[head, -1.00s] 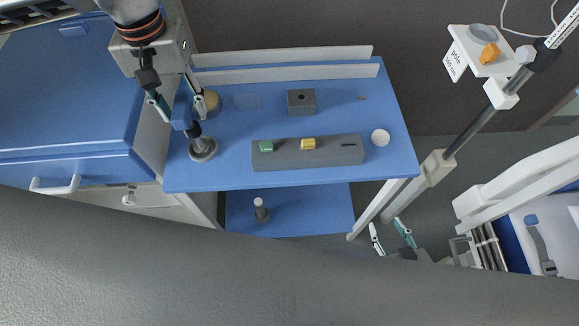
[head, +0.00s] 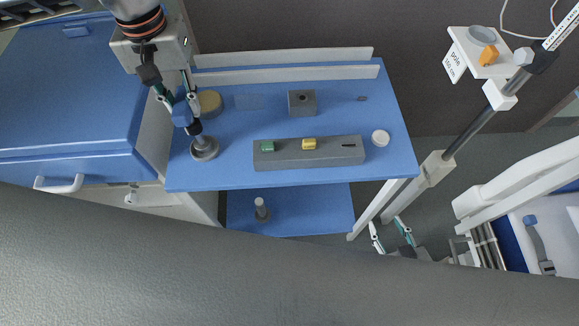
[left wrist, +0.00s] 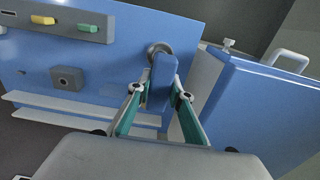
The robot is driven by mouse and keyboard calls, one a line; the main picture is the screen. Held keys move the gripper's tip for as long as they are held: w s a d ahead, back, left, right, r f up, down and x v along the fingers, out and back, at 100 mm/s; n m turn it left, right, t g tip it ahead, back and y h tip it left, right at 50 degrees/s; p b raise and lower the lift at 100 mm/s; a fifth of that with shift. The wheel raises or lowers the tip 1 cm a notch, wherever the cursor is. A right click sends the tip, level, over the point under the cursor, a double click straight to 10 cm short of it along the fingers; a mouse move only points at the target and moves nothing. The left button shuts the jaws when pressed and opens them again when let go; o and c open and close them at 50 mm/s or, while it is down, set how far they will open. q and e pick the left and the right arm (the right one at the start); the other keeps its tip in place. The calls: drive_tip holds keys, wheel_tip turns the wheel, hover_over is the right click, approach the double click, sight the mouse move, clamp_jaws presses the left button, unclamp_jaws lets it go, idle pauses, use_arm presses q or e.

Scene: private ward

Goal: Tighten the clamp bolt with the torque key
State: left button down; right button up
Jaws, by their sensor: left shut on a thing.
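A blue-handled tool (head: 181,115), which looks like the torque key, stands at the left end of the blue tabletop. Its dark lower part meets a round grey base (head: 204,149). My left gripper (head: 181,103) is shut on the blue handle from above; the handle (left wrist: 162,82) also shows between the green-lined fingers (left wrist: 160,92) in the left wrist view. A white plate (head: 473,52) on the slanted pole at right carries an orange piece (head: 488,54) and a grey round part; I cannot tell which part is the clamp bolt. My right gripper (head: 390,236) is open and empty, low beside the pole.
The blue table (head: 240,178) holds a grey rack (head: 335,156) with green and yellow pieces, a grey block with a hole (head: 301,103), a tan disc (head: 209,101) and a white disc (head: 380,138). A blue cabinet (head: 65,110) stands left. White rails border the table's back.

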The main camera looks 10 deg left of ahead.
use_arm(q)
drive_tip(key=shift+r+p, duration=1.95)
drive_tip(key=shift+r, duration=0.65)
use_arm(e)
wheel_tip(320, 180, up, 6)
drive_tip(key=w, duration=0.2)
drive_tip(key=shift+t, duration=0.4)
use_arm(q)
drive_tip(key=shift+f, duration=0.1)
